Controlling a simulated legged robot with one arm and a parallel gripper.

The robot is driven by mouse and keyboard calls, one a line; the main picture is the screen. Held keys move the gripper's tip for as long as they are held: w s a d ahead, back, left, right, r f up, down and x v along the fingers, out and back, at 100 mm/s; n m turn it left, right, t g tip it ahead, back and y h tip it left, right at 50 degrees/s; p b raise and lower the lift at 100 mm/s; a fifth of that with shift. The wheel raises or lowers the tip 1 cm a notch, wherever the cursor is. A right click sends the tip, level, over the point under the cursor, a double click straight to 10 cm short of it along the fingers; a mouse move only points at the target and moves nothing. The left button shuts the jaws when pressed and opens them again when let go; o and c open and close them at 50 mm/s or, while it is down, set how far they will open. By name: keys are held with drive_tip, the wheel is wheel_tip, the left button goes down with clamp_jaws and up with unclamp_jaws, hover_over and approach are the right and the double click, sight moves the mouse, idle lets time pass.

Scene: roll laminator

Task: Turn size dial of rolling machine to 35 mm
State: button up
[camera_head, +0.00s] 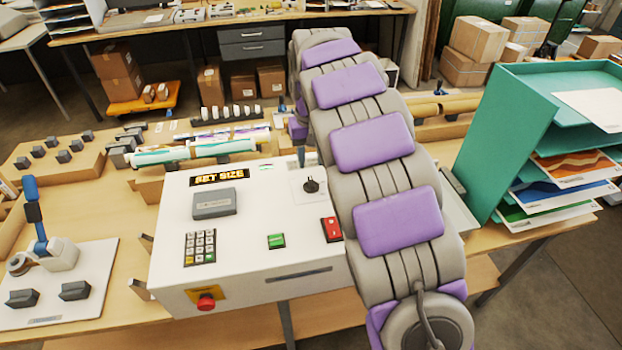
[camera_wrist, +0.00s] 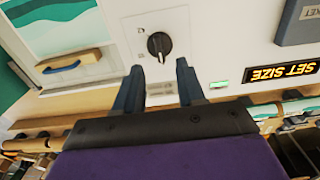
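The rolling machine (camera_head: 270,222) is a white box with a sloped panel on the table. Its black size dial (camera_head: 311,186) sits near the panel's upper right, just left of my arm. In the wrist view the dial (camera_wrist: 159,45) is a dark round knob with a pale pointer line; its markings are too small to read. A display (camera_head: 219,176) reads "SET SIZE". My gripper (camera_wrist: 158,72) is open, its two dark fingers apart and pointing at the dial. The dial is just beyond the fingertips, apparently not between them. In the head view my arm mostly hides the gripper.
The panel also has a keypad (camera_head: 200,247), a green button (camera_head: 276,241), a red switch (camera_head: 332,229), a grey box (camera_head: 214,204) and a red stop knob (camera_head: 206,301). A green paper rack (camera_head: 507,125) stands at right. Rolls (camera_head: 195,151) lie behind the machine.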

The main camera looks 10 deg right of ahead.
sight(311, 181)
wheel_tip(311, 181, down, 8)
drive_tip(key=shift+r+b, duration=0.25)
drive_tip(key=shift+b, duration=0.05)
clamp_jaws()
idle(0.3)
